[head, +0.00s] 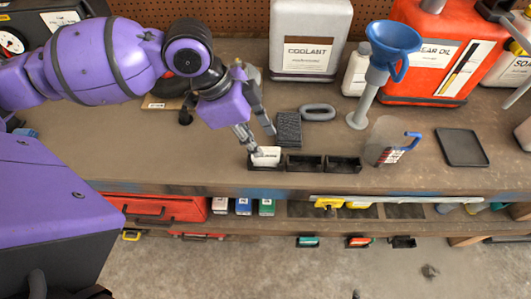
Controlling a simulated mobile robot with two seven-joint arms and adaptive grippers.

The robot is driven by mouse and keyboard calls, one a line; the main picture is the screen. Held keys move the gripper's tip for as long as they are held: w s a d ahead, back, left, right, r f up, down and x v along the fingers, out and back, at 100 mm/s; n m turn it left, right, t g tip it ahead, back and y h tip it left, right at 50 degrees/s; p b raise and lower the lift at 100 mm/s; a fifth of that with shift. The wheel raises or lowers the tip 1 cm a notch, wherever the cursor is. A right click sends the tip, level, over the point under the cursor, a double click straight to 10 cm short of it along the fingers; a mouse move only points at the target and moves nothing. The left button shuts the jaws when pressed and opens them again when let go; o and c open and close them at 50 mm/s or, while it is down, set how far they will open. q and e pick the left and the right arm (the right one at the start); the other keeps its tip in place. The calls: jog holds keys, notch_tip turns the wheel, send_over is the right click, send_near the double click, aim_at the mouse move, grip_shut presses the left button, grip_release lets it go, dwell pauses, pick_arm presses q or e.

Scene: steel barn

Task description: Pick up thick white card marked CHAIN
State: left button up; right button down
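A white card (266,155) with small dark lettering, too small to read for sure, stands in the left one of a row of small black holders (304,165) near the front of the bench. My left gripper (264,143) reaches down from the upper left. Its two fingers are spread apart, one tip close to the card's upper left edge and the other above and behind the card. I cannot tell whether a finger touches the card. Nothing shows between the fingers. My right gripper is not in view.
Behind the holders lie a dark ribbed block (288,128) and a grey ring (318,113). A clear jug (385,148) and a blue funnel (393,38) on a grey stand are to the right. A COOLANT canister (308,40) stands at the back. The front left bench top is clear.

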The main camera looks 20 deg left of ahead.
aim_at(264, 148)
pick_arm(q)
jog(key=x, duration=0.4)
jog(key=shift+w+a, duration=0.1)
jog(key=shift+w, duration=0.2)
jog(key=shift+f, duration=0.3)
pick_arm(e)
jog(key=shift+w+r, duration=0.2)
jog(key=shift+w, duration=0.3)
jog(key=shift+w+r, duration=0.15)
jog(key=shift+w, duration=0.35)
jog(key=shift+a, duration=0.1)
pick_arm(q)
grip_shut()
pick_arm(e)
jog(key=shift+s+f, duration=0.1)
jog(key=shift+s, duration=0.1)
